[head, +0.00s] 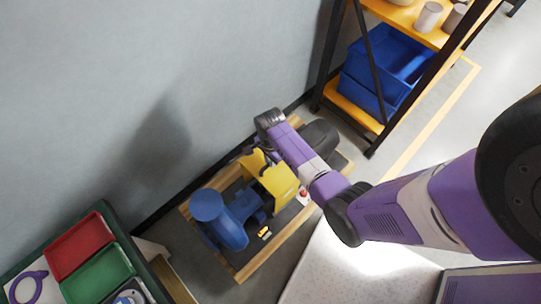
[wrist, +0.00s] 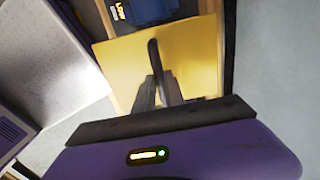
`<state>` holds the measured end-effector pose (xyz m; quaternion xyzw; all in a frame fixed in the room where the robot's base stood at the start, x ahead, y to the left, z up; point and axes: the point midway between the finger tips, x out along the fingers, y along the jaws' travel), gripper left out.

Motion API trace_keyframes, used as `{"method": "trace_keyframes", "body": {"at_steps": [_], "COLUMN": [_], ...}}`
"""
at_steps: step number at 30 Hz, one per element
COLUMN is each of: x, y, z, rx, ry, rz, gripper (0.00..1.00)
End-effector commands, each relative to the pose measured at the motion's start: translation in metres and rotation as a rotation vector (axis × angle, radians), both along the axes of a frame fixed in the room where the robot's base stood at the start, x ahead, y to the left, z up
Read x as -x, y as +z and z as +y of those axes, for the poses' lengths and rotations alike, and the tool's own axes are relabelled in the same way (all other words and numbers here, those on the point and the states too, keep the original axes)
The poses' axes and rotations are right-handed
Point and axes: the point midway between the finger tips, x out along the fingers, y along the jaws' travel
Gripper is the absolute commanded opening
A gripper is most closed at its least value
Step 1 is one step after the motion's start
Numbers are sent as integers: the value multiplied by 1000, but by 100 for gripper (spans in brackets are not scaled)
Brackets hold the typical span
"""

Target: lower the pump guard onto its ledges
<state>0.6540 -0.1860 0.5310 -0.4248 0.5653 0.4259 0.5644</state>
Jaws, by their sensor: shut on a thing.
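The yellow pump guard (head: 276,186) is over the right part of the blue pump (head: 232,222) in the head view. In the wrist view the yellow guard (wrist: 190,62) fills the space in front of my gripper (wrist: 155,85), whose dark fingers are shut on it. In the head view my gripper (head: 268,155) is partly hidden behind my arm. The blue pump also shows at the top of the wrist view (wrist: 150,10). The ledges cannot be made out, and I cannot tell whether the guard touches anything below.
The pump sits on a wooden-edged base (head: 248,268) by the grey wall. A shelf rack (head: 357,100) with blue bins (head: 385,65) stands at the upper right. A red tray (head: 78,245) and a green tray (head: 98,275) are at the lower left. A pale speckled surface (head: 320,270) lies below.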

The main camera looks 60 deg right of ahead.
Motion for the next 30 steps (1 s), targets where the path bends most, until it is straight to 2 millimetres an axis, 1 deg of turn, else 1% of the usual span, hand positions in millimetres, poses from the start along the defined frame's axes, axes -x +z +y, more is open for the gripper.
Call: {"method": "trace_keyframes", "body": {"at_steps": [30], "x": [-1], "y": [-14], "z": [-1], "rx": [2], "ry": [0], "rz": [-3], "gripper": [0]}}
